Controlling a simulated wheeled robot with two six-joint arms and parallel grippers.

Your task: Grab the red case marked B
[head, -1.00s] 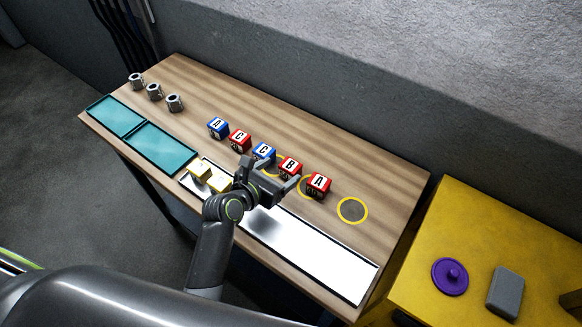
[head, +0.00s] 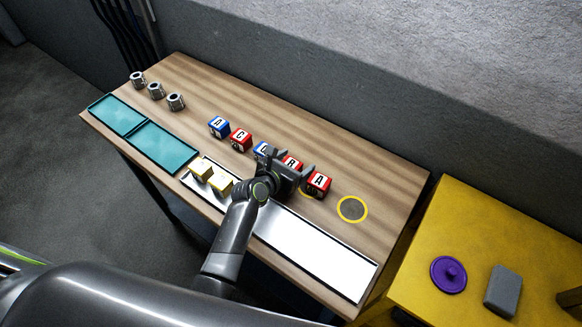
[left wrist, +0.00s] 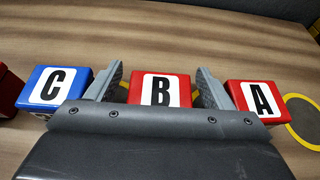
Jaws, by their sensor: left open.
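The red case marked B (left wrist: 160,89) sits on the wooden table between the two open fingers of my left gripper (left wrist: 160,88) in the left wrist view. The fingers stand on either side of it, with a small gap showing on each side. In the head view the case marked B (head: 293,163) is partly hidden by my left gripper (head: 293,173). A blue case marked C (left wrist: 55,86) is just left of the gripper, and a red case marked A (left wrist: 258,98) is just right of it. My right gripper is not in view.
A blue A case (head: 218,126) and a red C case (head: 240,139) stand further left in the row. Teal trays (head: 165,148), metal cups (head: 155,91), yellow blocks (head: 220,184) and a white strip (head: 320,256) are on the table. A yellow ring (head: 352,209) lies right of the row.

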